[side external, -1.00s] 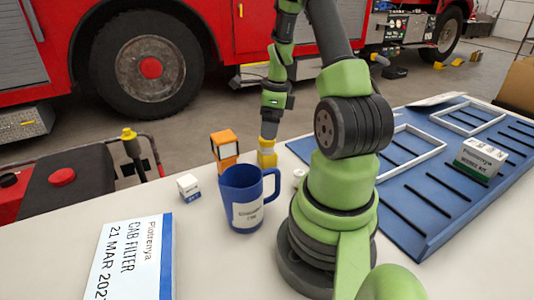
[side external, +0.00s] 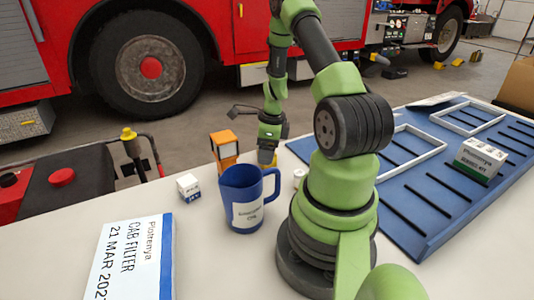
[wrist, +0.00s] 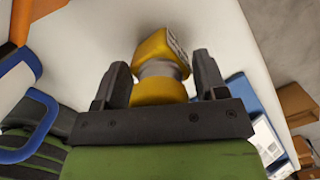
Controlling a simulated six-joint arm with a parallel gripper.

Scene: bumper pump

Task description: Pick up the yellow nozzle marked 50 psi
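The yellow nozzle with a grey collar (wrist: 160,68) stands between the two fingers of my gripper (wrist: 161,80) in the wrist view. Small print shows on one yellow face, too small to read. The fingers are apart, one on each side of the nozzle, and no clear grip on it shows. In the side view my gripper (side external: 268,148) points down over the nozzle (side external: 267,158), and its upper part is hidden by the gripper. The nozzle stands on the white table.
A small white box (side external: 188,186) and a large labelled box (side external: 130,255) are at left. A blue panel (side external: 440,205) lies at right.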

